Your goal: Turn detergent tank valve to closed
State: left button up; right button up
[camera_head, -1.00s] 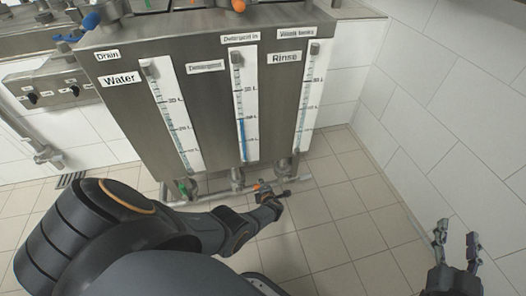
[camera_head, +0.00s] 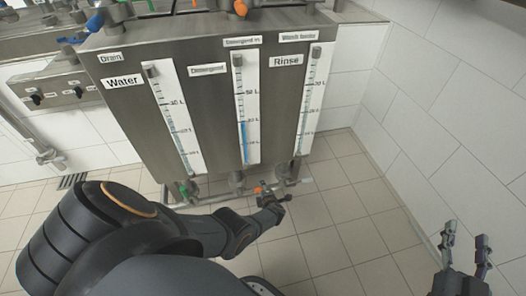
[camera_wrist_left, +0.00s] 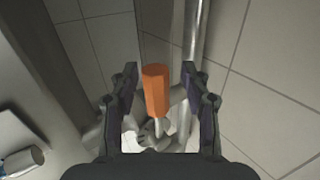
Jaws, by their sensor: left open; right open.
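An orange valve handle (camera_head: 258,189) shows low under the tank, close to the pipe below the Detergent gauge (camera_head: 243,110). My left gripper (camera_head: 272,196) is down beside it, small and partly covered by my own arm. In the left wrist view the orange handle (camera_wrist_left: 155,90) points up between the two fingers of my left gripper (camera_wrist_left: 159,72). The fingers are apart, with a visible gap on each side of the handle. My right gripper (camera_head: 467,238) is open and empty at the lower right, away from the tank.
A green valve handle (camera_head: 183,190) sits under the Water gauge (camera_head: 172,115). The Rinse gauge (camera_head: 309,95) is at the right. Pipes run low beneath the tank. A white tiled wall (camera_head: 450,110) bounds the right side. The tiled floor (camera_head: 345,235) in front is clear.

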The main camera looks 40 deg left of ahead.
pick_arm(q)
jog(key=v, duration=1.2)
